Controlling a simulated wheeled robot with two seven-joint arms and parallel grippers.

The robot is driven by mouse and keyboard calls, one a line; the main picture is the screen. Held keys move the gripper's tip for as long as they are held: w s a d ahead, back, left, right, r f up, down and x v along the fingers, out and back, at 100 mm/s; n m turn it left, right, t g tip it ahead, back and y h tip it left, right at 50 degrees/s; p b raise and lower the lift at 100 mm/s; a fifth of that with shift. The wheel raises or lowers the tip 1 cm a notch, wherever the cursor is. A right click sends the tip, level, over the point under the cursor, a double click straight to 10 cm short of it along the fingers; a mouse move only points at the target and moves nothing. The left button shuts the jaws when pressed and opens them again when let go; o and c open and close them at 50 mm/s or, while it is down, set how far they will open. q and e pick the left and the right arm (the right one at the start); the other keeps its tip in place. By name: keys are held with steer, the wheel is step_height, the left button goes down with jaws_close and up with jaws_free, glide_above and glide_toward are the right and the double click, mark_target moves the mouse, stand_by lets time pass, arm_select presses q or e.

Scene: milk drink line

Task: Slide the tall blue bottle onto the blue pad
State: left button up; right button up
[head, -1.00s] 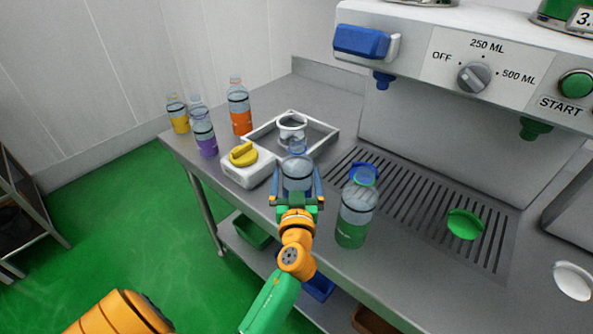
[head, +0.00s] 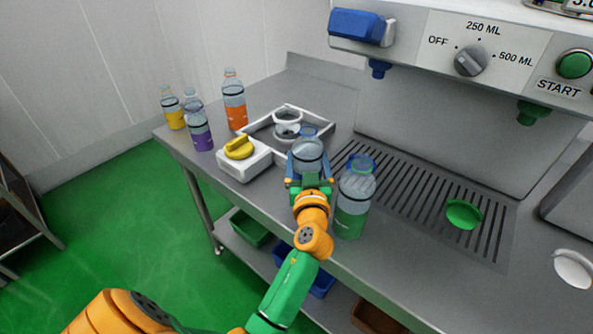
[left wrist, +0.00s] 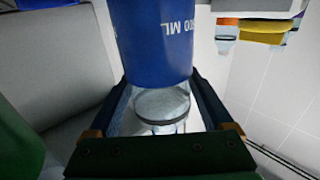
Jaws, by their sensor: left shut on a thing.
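The tall blue bottle (head: 308,156) stands upright near the front of the steel counter, clear at the top. My left gripper (head: 309,180) is around it from the front and hides its lower part. In the left wrist view, the bottle's blue body with upside-down white lettering (left wrist: 155,42) sits between the fingers of my left gripper (left wrist: 163,105), which is shut on it. Some blue shows through and around the neck of the green bottle; it may be the blue pad, mostly hidden. My right gripper is not in view.
The green bottle (head: 353,208) stands close on the right of the held bottle. Orange (head: 235,108), purple (head: 201,135) and yellow (head: 174,115) bottles stand farther left. A green pad (head: 462,213) lies on the slotted grate.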

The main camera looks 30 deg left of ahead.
arm_select(q)
steer(key=shift+w+d+f+b, duration=0.3)
steer(key=shift+w+b, duration=0.1)
steer(key=shift+w, duration=0.15)
steer(key=shift+w+r, duration=0.15)
steer(key=shift+r, duration=0.05)
steer(key=shift+s+p, duration=0.25)
steer(key=shift+p, duration=0.1)
steer(key=shift+s+a+p, duration=0.2)
steer(key=shift+s+a, duration=0.05)
steer(key=shift+s, duration=0.35)
steer(key=shift+s+a+p, duration=0.2)
steer(key=shift+s+a, duration=0.05)
steer(key=shift+s, duration=0.3)
steer(key=shift+f, duration=0.1)
steer(key=o, duration=1.1)
steer(key=shift+c, duration=0.2)
steer(key=shift+o, duration=0.2)
steer(key=shift+w+a, duration=0.1)
steer(key=shift+a, duration=0.1)
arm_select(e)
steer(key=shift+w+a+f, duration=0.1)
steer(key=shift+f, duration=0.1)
